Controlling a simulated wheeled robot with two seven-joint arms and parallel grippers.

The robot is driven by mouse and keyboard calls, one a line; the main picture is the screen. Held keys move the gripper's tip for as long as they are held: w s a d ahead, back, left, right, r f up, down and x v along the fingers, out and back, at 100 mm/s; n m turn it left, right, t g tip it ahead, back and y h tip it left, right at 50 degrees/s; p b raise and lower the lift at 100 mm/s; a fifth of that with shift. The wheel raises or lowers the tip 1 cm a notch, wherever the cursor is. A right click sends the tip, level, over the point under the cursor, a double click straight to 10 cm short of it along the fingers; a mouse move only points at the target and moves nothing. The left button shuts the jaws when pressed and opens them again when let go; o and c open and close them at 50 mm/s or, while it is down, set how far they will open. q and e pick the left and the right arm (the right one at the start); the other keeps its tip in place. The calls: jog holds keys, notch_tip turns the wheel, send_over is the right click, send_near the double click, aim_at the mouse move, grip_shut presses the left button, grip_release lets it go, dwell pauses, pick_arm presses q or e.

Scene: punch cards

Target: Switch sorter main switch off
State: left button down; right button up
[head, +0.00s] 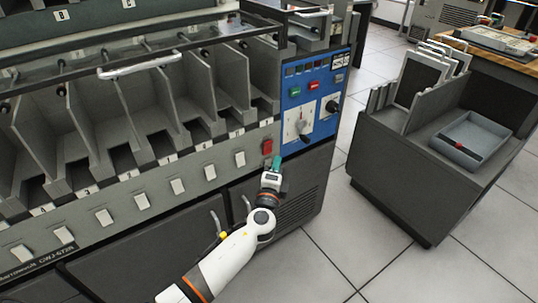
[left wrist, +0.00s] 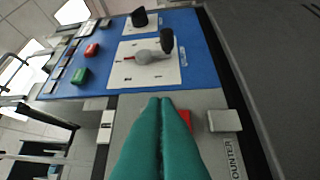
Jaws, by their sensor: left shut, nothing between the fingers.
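The sorter's blue control panel (head: 323,88) is at the machine's right end. It carries a grey lever with a dark knob (head: 304,130) on a white plate; the lever also shows in the left wrist view (left wrist: 147,56). A red rocker switch (head: 267,146) sits on the grey strip left of the panel; in the left wrist view the red switch (left wrist: 185,117) is partly hidden behind my fingers. No readable label tells which is the main switch. My left gripper (head: 276,163), with teal fingers, is shut and empty, just below the red switch. Contact cannot be made out.
A second black knob (head: 332,105) and green and red buttons (head: 313,86) are on the panel. Card pockets (head: 110,100) line the sorter to the left. A dark cart (head: 400,185) with a grey tray (head: 470,139) stands right, across open tiled floor.

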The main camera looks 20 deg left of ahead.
aim_at(270, 144)
pick_arm(q)
jog(key=shift+w+a+r, duration=0.15)
jog(key=shift+w+a, duration=0.65)
jog(key=shift+w, duration=0.05)
jog(key=shift+w+a+r, duration=0.1)
jog(key=shift+w+a, duration=0.7)
jog(key=shift+w+a, duration=0.1)
jog(key=shift+a, duration=0.1)
jog(key=shift+r, duration=0.15)
